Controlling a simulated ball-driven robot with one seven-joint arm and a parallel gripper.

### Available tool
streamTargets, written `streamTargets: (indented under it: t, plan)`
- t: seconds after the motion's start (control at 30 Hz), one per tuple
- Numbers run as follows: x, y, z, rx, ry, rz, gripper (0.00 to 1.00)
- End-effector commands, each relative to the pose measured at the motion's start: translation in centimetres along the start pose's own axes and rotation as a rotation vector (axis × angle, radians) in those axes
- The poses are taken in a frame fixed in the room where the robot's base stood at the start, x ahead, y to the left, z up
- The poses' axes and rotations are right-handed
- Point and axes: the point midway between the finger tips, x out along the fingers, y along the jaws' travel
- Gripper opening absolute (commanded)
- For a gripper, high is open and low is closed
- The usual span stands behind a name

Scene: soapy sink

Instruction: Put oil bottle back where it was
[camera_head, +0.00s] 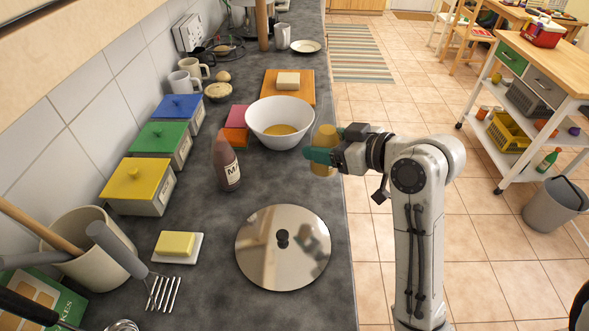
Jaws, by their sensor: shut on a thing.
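The oil bottle (325,137) is a golden-yellow bottle at the counter's right edge, right of the white bowl. My gripper (322,152) has teal fingers and is shut around the bottle's middle from the right. The near finger covers part of it. The bottle looks upright. I cannot tell whether its base touches the counter or hangs in the air. The white bowl (266,116) holds a yellow liquid.
A brown labelled bottle (226,165) stands left of the bowl. A round metal lid (283,247) lies in front. A cutting board (304,88) is behind the bowl. Lidded boxes (141,184) line the wall. The dark counter (206,222) has bare room between brown bottle and lid.

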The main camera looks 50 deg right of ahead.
Motion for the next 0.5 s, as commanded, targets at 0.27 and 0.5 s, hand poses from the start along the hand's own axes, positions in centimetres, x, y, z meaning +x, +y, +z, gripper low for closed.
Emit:
streamTargets:
  t: [0.27,0.5]
  plan:
    - [5.9,0.8,0.6,0.002,-0.003,-0.002,0.23]
    - [10.0,1.3,2.8,0.000,-0.001,0.000,0.23]
